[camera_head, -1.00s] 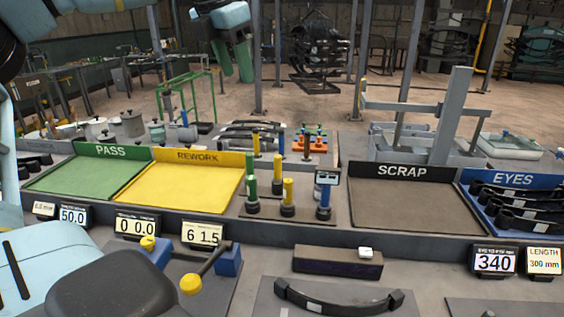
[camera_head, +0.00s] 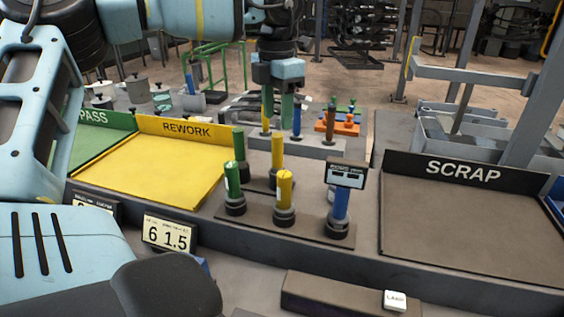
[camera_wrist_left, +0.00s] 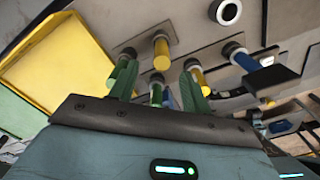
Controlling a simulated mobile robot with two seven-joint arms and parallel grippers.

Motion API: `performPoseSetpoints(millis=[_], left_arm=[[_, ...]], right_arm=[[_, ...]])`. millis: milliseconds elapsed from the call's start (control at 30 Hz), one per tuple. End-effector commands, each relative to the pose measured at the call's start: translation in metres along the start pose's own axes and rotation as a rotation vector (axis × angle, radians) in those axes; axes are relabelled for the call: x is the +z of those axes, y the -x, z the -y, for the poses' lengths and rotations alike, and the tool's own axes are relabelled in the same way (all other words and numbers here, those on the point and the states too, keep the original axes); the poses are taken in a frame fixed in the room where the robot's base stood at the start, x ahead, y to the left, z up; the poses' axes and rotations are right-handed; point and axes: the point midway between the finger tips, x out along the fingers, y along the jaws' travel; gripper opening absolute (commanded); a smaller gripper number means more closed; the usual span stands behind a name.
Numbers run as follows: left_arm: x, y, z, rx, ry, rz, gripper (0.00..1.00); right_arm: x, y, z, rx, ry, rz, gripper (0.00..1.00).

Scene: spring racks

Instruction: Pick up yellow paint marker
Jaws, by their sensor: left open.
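Two yellow markers stand upright in dark round holders on a grey board: the front yellow marker (camera_head: 284,188) and a rear yellow marker (camera_head: 277,152). Yellow markers also show in the left wrist view (camera_wrist_left: 161,54). I cannot tell which one the task means. My left gripper (camera_head: 278,110) hangs above and behind them, pointing down, its two green fingers apart with nothing held. In the left wrist view its fingers (camera_wrist_left: 157,85) reach toward the markers, with a gap in the head view. My right gripper is out of view.
Green markers (camera_head: 233,182) stand to the left and a blue marker (camera_head: 341,207) with a small display to the right. A yellow REWORK tray (camera_head: 155,172) lies left, a SCRAP tray (camera_head: 470,230) right. Taller posts and an orange rack (camera_head: 338,126) stand behind.

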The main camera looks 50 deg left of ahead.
Motion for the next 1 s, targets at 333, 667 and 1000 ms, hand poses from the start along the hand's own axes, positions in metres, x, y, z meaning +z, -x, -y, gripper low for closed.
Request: performPoseSetpoints(millis=[333,667,1000], left_arm=[[-0.001,-0.025,0.0,-0.001,0.0,0.0,0.48],[-0.003,-0.051,0.003,-0.002,-0.001,-0.001,0.48],[-0.002,-0.077,0.003,0.0,0.001,0.0,0.48]], right_arm=[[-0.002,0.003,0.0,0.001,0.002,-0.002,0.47],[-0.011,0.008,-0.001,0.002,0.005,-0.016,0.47],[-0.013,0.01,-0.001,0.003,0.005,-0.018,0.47]])
